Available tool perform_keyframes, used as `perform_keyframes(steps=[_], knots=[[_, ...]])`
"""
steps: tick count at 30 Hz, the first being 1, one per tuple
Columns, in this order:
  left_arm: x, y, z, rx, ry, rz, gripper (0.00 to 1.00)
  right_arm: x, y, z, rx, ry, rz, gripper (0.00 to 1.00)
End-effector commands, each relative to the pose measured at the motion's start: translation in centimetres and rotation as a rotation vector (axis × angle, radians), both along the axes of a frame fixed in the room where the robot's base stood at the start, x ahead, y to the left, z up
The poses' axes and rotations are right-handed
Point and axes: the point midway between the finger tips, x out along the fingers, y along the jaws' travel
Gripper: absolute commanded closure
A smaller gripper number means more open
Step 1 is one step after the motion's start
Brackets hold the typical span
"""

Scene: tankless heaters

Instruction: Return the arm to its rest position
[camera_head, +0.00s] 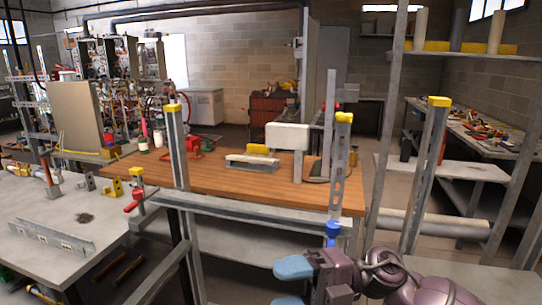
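My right arm (425,290) comes in from the lower right corner, a dark purple-grey arm with bent links and a cable loop. Its gripper (290,284) is at the bottom, right of centre, in front of the metal frame. Its two light-blue fingers point left and stand apart, with nothing seen between them. The lower finger is partly cut off by the picture's bottom edge. My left arm and gripper are not in view.
Metal posts with yellow caps (344,117) and a crossbar (250,205) stand close ahead. Behind is a wooden workbench (245,187) with a white box (287,136). A grey table (40,270) is at left. A shelf rack (455,56) stands at right.

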Motion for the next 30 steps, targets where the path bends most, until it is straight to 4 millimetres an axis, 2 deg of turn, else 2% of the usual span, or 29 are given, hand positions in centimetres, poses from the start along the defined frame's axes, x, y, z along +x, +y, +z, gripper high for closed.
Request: perform_keyframes(steps=[5, 8, 11, 17, 20, 23, 27, 30], knots=[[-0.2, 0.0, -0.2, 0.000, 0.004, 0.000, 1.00, 1.9, -1.9, -1.4, 0.247, 0.225, -0.248, 0.37], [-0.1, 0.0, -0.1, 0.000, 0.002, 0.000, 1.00, 3.2, -3.7, -2.9, 0.355, 0.353, -0.405, 0.37], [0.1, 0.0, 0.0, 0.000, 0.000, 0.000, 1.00, 4.3, -6.0, -5.2, 0.443, 0.486, -0.571, 0.37], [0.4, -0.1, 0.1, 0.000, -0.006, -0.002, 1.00, 5.1, -11.7, -12.0, 0.552, 0.767, -0.926, 0.37], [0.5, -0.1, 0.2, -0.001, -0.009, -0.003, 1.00, 4.2, -14.8, -16.3, 0.576, 0.918, -1.104, 0.37], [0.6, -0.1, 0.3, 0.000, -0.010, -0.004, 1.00, 2.4, -17.8, -21.0, 0.575, 1.074, -1.281, 0.37], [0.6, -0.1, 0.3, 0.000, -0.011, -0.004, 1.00, -1.8, -21.4, -27.5, 0.543, 1.297, -1.505, 0.37], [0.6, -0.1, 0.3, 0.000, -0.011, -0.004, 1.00, -5.2, -23.2, -31.1, 0.506, 1.434, -1.628, 0.37]])
